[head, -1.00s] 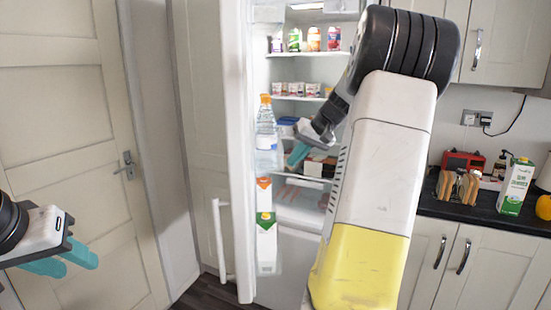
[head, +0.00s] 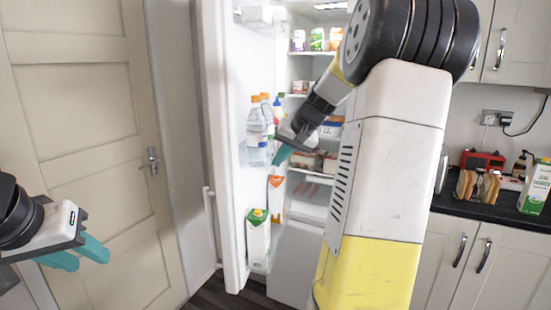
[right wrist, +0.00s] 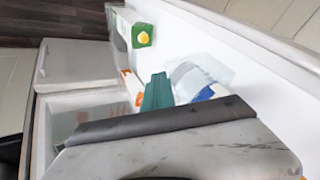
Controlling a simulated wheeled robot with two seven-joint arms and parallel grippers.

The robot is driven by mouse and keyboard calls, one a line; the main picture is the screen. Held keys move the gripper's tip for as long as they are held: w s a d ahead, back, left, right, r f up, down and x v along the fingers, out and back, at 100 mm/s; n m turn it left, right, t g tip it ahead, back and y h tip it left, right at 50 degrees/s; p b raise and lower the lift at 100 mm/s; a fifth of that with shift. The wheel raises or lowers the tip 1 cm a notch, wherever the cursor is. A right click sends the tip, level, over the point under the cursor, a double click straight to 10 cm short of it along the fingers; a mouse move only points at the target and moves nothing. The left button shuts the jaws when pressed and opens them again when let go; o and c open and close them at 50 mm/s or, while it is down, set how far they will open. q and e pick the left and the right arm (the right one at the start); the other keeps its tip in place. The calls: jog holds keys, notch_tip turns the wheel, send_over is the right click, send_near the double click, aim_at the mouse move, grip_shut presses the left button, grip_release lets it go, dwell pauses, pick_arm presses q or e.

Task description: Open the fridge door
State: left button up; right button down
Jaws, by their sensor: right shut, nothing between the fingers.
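The fridge (head: 315,75) stands open in the head view, its lit shelves showing. Its white door (head: 222,130) is swung out to the left, with its inner face and door racks visible. A long white handle (head: 211,225) is on the door's outer side. My right gripper (head: 284,155) is shut and empty at the inner side of the door, beside the bottles; I cannot tell whether it touches the door. Its teal finger shows in the right wrist view (right wrist: 157,92). My left gripper (head: 85,254) is open and empty at the far left, away from the fridge.
The door racks hold bottles (head: 257,130) and a green-topped carton (head: 258,238), close to my right gripper. A cream room door (head: 80,130) is at left. A dark counter (head: 490,210) with a toast rack and carton is at right. My right arm hides part of the fridge.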

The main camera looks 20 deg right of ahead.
jog(key=w+a, duration=0.2)
jog(key=a, duration=0.2)
jog(key=w+a, duration=0.2)
jog(key=a, duration=0.3)
jog(key=w+a, duration=0.2)
jog(key=a, duration=0.3)
jog(key=shift+w+a, duration=0.6)
jog(key=shift+a, duration=0.2)
